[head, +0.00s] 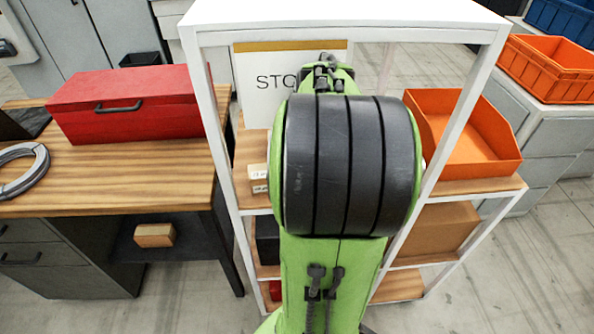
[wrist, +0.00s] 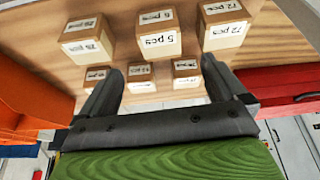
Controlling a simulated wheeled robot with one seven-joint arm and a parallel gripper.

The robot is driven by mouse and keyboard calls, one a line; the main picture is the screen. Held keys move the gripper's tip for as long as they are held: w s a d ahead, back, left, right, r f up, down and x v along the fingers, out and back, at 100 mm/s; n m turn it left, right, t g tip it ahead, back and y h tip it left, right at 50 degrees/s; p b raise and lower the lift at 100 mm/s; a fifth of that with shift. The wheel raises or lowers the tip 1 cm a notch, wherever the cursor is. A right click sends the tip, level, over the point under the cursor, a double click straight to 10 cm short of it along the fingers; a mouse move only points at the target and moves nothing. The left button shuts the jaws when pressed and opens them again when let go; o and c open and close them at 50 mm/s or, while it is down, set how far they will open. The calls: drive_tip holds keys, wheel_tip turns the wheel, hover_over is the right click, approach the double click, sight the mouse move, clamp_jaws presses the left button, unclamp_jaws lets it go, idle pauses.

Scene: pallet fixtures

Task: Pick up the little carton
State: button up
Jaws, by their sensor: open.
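Several tan-and-white labelled cartons stand in two rows on a wooden shelf board in the wrist view.
The white shelf frame (head: 213,130) surrounds my arm closely. An orange bin (head: 465,135) is on the same shelf at right. A red toolbox (head: 125,103) stands on the wooden workbench (head: 110,180) at left. A sign (head: 262,80) hangs at the shelf's back.

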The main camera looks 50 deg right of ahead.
drive_tip(key=x, duration=0.3)
drive_tip(key=b+x, duration=0.1)
drive_tip(key=x, duration=0.2)
drive_tip(key=shift+w+d+f, duration=0.1)
drive_tip(key=shift+d+f, duration=0.2)
drive_tip(key=shift+d, duration=0.05)
drive_tip(key=x, duration=0.5)
drive_tip(key=shift+a+f+b, duration=0.15)
drive_tip(key=shift+f+b, duration=0.15)
drive_tip(key=shift+f, duration=0.15)
drive_tip(key=shift+a+r, duration=0.1)
drive_tip(key=shift+c, duration=0.6)
drive_tip(key=c, duration=1)
wheel_tip(320, 180, up, 10)
drive_tip(key=shift+r+p, duration=0.1)
drive_tip(key=shift+p, duration=0.9)
